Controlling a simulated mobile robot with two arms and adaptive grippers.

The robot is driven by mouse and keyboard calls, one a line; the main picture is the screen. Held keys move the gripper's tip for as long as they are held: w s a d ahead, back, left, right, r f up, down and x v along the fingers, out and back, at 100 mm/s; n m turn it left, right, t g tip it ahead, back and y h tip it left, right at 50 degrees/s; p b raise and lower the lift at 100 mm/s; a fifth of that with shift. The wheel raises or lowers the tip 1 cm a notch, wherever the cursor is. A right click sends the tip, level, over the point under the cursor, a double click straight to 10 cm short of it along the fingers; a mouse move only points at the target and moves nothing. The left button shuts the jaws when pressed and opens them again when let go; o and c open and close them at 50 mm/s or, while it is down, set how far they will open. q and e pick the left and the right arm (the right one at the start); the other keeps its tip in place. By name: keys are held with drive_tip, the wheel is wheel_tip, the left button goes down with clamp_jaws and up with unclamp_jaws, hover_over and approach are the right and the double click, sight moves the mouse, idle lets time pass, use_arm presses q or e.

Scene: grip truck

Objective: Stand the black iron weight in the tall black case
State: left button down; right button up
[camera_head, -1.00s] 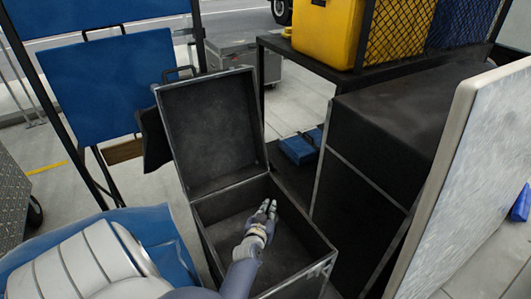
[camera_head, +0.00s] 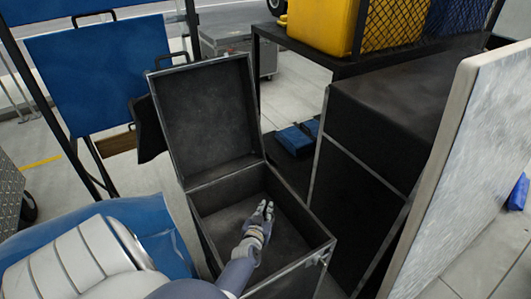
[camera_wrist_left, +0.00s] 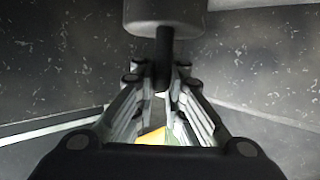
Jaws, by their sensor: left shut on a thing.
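The tall black case (camera_head: 191,225) stands with its lid (camera_head: 208,120) raised at the back. My left gripper (camera_head: 265,209) is inside its opening, below the rim. In the left wrist view my left gripper (camera_wrist_left: 164,88) is shut on the dark stem of the iron weight (camera_wrist_left: 165,14). The weight's body looks grey and rounded there, and it is cut off by the top edge. Speckled dark case walls surround it. Whether the weight touches the case floor I cannot tell. The weight is not discernible in the head view. My right gripper is not in view.
A black cabinet (camera_head: 385,115) stands close to the case's right, with a pale panel (camera_head: 450,180) beyond. A rack holds a yellow case (camera_head: 322,22). A blue case (camera_head: 298,138) lies on a lower shelf. A blue board (camera_head: 100,75) stands at the back left.

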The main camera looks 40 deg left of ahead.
use_arm(q)
drive_tip(key=c, duration=1.7)
unclamp_jaws()
drive_tip(key=shift+o, duration=0.2)
drive_tip(key=shift+s+d+r+p, duration=0.15)
drive_tip(key=shift+s+r+p, duration=0.1)
drive_tip(key=shift+s+p, duration=0.15)
drive_tip(key=p+v, duration=0.6)
drive_tip(key=v, duration=0.5)
drive_tip(key=shift+p, duration=0.3)
drive_tip(key=shift+d, duration=0.15)
drive_tip(key=shift+r, duration=0.1)
